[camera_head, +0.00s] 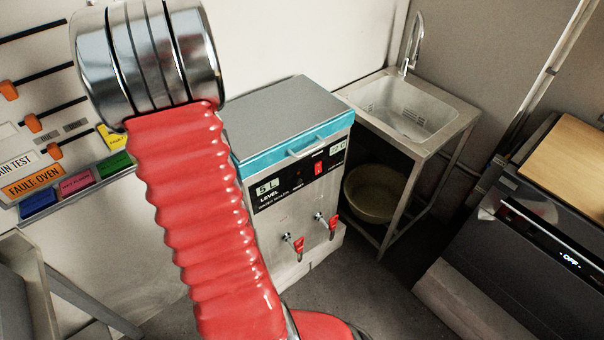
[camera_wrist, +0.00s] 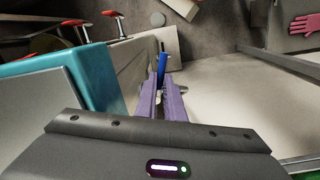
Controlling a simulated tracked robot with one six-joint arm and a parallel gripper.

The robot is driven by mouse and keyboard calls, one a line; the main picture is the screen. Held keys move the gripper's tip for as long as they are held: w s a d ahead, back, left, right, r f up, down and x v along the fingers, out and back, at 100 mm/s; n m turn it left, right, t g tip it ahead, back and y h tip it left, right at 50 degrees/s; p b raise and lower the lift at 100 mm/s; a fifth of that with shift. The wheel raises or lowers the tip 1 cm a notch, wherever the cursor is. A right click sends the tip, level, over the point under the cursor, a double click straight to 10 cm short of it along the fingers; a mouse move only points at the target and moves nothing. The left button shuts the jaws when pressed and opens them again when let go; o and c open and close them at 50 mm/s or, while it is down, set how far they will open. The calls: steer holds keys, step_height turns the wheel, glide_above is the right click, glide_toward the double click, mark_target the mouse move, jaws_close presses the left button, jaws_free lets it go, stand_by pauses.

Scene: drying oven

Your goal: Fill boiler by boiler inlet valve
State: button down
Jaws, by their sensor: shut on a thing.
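The boiler (camera_head: 318,195) is a grey box with a teal upper edge, a black panel reading "5 L LEVEL", a lit red switch (camera_head: 318,168) and two red-handled taps (camera_head: 331,226) on its front. It also shows at the left of the wrist view, with its teal edge (camera_wrist: 98,75). The blue handle (camera_wrist: 162,64) of the inlet valve is beside the boiler in the wrist view. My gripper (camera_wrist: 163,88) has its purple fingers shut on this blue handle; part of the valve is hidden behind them. The head view does not show my gripper.
A steel sink (camera_head: 405,108) with a tap stands right of the boiler, with a round basin (camera_head: 372,193) on its lower shelf. A control panel (camera_head: 40,130) with orange sliders is at the left. A dark appliance reading "OFF" (camera_head: 560,250) is at the right.

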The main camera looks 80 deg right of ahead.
steer(key=shift+s+d+n, duration=0.1)
steer(key=shift+s+n, duration=0.05)
steer(key=shift+n, duration=0.35)
steer(key=shift+s+d+n, duration=0.15)
steer(key=shift+s+n, duration=0.05)
steer(key=shift+n, duration=0.4)
steer(key=shift+s+d+n, duration=0.1)
steer(key=shift+s+n, duration=0.05)
steer(key=shift+n, duration=0.45)
steer(key=c, duration=1.8)
jaws_free()
steer(key=shift+r, duration=0.1)
step_height(320, 180, up, 14)
steer(key=shift+w+a+f, duration=0.25)
steer(key=shift+w+a, duration=0.05)
